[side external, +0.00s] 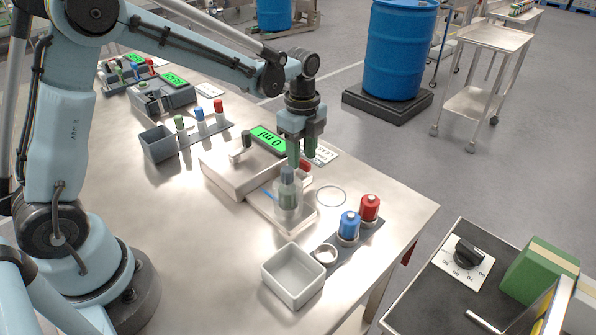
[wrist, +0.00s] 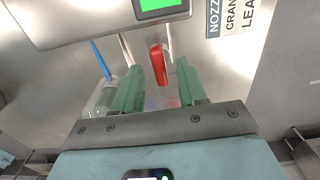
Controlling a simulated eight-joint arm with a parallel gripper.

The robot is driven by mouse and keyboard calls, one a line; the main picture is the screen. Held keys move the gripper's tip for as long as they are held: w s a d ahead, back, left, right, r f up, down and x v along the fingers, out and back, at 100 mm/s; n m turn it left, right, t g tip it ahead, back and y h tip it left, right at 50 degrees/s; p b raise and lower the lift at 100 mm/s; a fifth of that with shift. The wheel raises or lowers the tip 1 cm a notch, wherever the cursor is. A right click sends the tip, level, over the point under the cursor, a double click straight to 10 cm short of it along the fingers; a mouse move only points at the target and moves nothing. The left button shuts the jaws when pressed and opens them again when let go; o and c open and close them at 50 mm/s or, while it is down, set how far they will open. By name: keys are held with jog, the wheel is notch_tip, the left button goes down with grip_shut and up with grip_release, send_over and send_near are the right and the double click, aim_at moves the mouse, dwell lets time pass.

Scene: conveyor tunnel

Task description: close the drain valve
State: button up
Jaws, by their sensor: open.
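The red handle of the drain valve (side external: 305,165) shows beside the dispenser unit (side external: 236,172) in the side external view, partly hidden by my gripper (side external: 301,157). In the wrist view the red handle (wrist: 158,63) lies between the two green fingers of my gripper (wrist: 155,55). The gripper is open, pointing down, with a gap on each side of the handle. Contact cannot be told. A clear bottle (side external: 287,195) stands on the tray just in front of the gripper. It shows left of the left finger in the wrist view (wrist: 100,97).
The green display (side external: 267,139) reads 0 ml. A blue tube (wrist: 100,60) runs near the bottle.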

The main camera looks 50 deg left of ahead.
jog(key=shift+f, duration=0.35)
grip_shut()
